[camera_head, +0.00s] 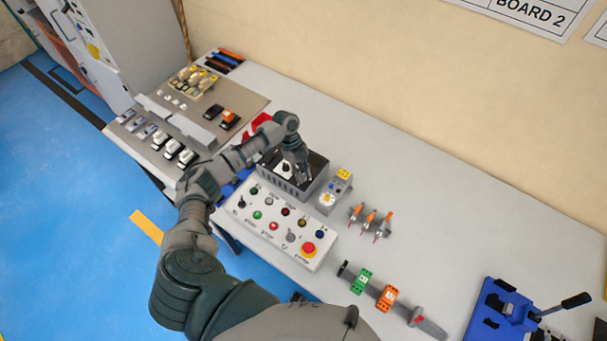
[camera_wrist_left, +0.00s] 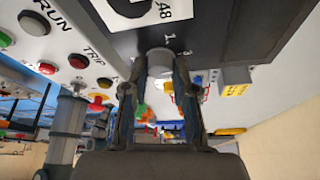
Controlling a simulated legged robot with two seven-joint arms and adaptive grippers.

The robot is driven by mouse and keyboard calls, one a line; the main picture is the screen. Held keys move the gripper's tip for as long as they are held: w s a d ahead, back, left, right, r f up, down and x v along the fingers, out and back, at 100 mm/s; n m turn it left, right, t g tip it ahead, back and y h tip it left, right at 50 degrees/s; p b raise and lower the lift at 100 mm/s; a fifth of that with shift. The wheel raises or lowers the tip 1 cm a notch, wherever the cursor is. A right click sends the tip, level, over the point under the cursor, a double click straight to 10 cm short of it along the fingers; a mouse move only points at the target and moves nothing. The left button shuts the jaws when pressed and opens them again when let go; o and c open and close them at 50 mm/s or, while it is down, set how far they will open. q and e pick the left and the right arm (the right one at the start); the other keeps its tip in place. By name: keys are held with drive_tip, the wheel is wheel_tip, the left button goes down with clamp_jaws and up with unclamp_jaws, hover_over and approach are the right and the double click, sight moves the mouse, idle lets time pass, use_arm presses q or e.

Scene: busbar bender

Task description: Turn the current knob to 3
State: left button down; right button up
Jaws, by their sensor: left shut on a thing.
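A black box (camera_head: 316,166) with a vented front stands on the table behind the button panel. A pale dial (camera_head: 286,169) shows on its top beside my gripper. My left gripper (camera_head: 305,178) reaches down onto the right part of that top. In the left wrist view its two fingers (camera_wrist_left: 160,85) are shut on a small light-grey knob (camera_wrist_left: 160,62), one finger on each side. A printed "1" shows beside the knob, and another mark near it is too small to read surely. The knob's pointer is hidden. My right gripper is in neither view.
A white panel (camera_head: 262,238) with several coloured buttons lies in front of the box. A small grey unit with a white dial (camera_head: 327,198) stands right of it. Orange-handled parts (camera_head: 370,219) and a rail (camera_head: 398,306) lie farther right.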

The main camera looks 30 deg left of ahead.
use_arm(q)
drive_tip(key=shift+a+f, duration=0.1)
drive_tip(key=shift+a, duration=0.2)
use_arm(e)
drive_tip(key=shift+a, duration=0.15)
use_arm(q)
drive_tip(key=c, duration=0.9)
unclamp_jaws()
drive_tip(key=shift+w+a+f, duration=0.1)
drive_tip(key=shift+w+a, duration=0.05)
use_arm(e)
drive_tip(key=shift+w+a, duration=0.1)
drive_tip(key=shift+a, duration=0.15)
use_arm(q)
drive_tip(key=shift+a, duration=0.1)
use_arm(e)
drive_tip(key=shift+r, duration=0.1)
use_arm(q)
drive_tip(key=shift+a+r, duration=0.1)
drive_tip(key=shift+r, duration=0.35)
drive_tip(key=v, duration=1.1)
drive_tip(key=shift+w+a+f, duration=0.1)
drive_tip(key=shift+a+f, duration=0.05)
drive_tip(key=shift+a, duration=0.15)
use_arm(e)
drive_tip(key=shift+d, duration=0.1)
use_arm(q)
drive_tip(key=shift+d, duration=0.25)
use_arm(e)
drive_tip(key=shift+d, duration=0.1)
